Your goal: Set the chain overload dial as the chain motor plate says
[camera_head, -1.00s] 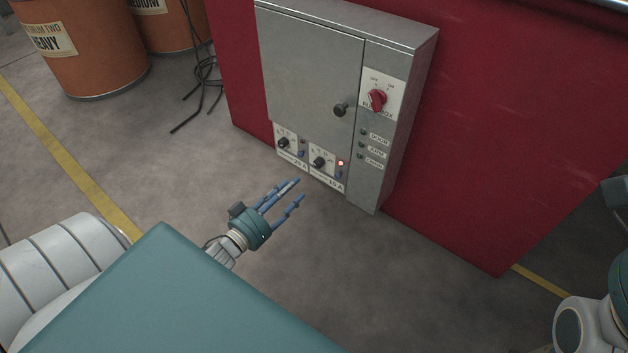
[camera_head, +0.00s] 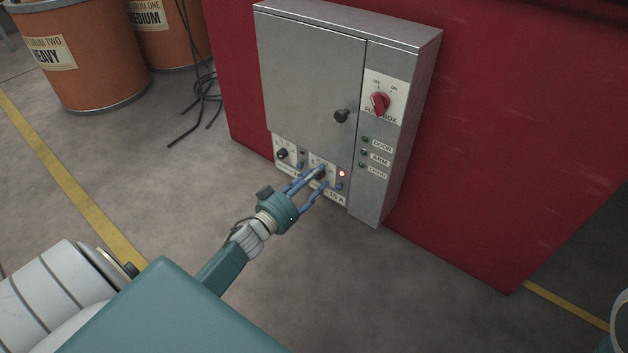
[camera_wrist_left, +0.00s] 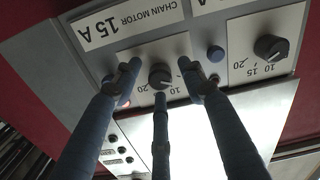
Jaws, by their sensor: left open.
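The black chain overload dial (camera_wrist_left: 160,76) is below the grey cabinet's door, on a white scale with 10 and 20 readable; its pointer setting is unclear. The chain motor plate (camera_wrist_left: 130,24) appears inverted in the wrist view and reads "CHAIN MOTOR 15 A". In the head view, the plate (camera_head: 335,196) is partly behind my fingers. My left gripper (camera_head: 324,176) is open, its blue fingers spread around the dial; contact cannot be told. The wrist view also shows the fingers (camera_wrist_left: 160,85) on either side of the dial. My right gripper is out of view.
A second black dial (camera_head: 283,153) sits left of the chain dial. A red lamp (camera_head: 343,173) is lit beside the chain dial. Above are a door knob (camera_head: 342,115) and a red fuse box switch (camera_head: 380,103). Orange drums (camera_head: 85,60) stand left; floor before the cabinet is clear.

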